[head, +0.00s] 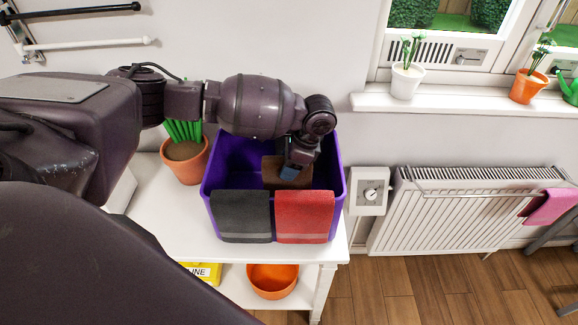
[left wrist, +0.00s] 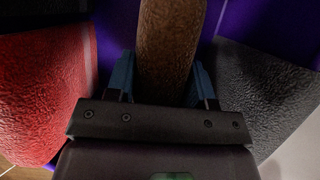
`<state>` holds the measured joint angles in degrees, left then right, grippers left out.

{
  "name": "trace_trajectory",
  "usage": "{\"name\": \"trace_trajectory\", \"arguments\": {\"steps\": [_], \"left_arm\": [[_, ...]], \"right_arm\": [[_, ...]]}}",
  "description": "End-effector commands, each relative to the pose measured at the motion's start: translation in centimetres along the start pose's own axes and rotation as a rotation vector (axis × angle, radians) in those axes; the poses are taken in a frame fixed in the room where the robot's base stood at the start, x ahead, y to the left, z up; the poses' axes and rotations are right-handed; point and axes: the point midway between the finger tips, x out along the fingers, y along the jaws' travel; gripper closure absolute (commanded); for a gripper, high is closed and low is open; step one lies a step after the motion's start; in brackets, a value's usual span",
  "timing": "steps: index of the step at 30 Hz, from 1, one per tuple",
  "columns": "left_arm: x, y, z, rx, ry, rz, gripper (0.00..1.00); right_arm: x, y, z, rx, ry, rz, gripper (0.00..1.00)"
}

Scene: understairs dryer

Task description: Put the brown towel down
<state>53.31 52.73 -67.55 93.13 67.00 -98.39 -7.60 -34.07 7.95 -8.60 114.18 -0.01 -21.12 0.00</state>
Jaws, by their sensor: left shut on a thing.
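The brown towel (head: 272,171) is inside the purple bin (head: 207,187), behind the bin's front wall. My left gripper (head: 289,173) reaches down into the bin and is shut on the brown towel. In the left wrist view the brown towel (left wrist: 168,50) runs between the two blue fingertips (left wrist: 160,80). A black towel (head: 240,215) and a red towel (head: 304,215) hang over the bin's front rim. They also show on either side in the left wrist view. The lower part of the brown towel is hidden. My right gripper is not in view.
The bin stands on a white table (head: 165,225). A potted plant (head: 186,160) is close to the bin's left. An orange bowl (head: 272,279) is on the lower shelf. A radiator (head: 455,215) with a pink towel (head: 550,206) is at the right.

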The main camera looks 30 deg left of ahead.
Motion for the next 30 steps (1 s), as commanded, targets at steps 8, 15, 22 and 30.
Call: {"name": "trace_trajectory", "arguments": {"steps": [8, 15, 22, 30], "left_arm": [[0.44, -0.05, -0.2, -0.001, 0.001, -0.001, 0.88], [0.68, -0.05, -0.31, -0.001, 0.001, -0.001, 0.42], [0.69, -0.04, -0.3, -0.001, 0.001, -0.001, 0.26], [0.0, -0.04, -0.21, 0.0, 0.002, -0.002, 0.26]], "right_arm": [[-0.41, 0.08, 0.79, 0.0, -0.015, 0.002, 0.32], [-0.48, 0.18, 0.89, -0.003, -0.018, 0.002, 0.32], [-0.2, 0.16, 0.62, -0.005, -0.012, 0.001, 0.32], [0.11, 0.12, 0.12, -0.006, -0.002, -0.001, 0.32]]}}
